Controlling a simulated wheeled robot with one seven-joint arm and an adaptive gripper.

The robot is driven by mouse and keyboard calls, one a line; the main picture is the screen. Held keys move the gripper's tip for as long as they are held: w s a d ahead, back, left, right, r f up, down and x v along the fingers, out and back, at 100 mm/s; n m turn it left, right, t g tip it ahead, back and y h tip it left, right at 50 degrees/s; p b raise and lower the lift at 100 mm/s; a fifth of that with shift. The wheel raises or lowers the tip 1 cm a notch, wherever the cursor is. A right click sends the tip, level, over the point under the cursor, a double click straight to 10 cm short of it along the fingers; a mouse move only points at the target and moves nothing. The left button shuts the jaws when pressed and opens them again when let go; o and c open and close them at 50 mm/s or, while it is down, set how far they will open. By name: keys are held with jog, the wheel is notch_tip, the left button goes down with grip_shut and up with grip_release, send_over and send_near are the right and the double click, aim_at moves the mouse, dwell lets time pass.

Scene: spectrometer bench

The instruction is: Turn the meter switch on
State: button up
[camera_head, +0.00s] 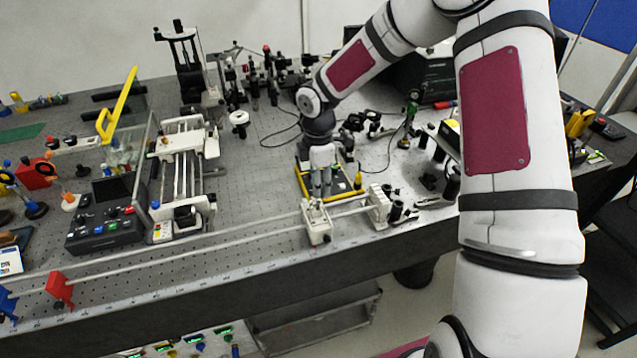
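My arm reaches in from the right, and my gripper (320,190) points down over the middle of the bench. It is small in the picture, and I cannot tell whether its fingers are open or shut. A yellow-edged dark device (357,181), possibly the meter, lies directly under and around my gripper. My gripper covers much of it, and no switch can be made out on it. I cannot tell whether the fingers touch it. A black box with a screen and coloured knobs (105,228) stands at the left front.
A white rail carriage (317,222) sits on a long rail just in front of my gripper. A white frame with rods (180,165) stands to the left. Optical mounts (255,85) crowd the back. The perforated bench top (250,190) is bare left of my gripper.

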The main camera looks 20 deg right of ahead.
jog(key=shift+f, duration=0.15)
jog(key=shift+c, duration=0.3)
grip_shut()
jog(key=m, duration=0.3)
jog(key=shift+m, duration=0.4)
jog(key=m+b, duration=0.1)
jog(key=m, duration=0.2)
jog(key=shift+m, duration=0.3)
jog(key=m, duration=0.6)
jog(key=shift+b, duration=0.4)
jog(key=shift+m, duration=0.4)
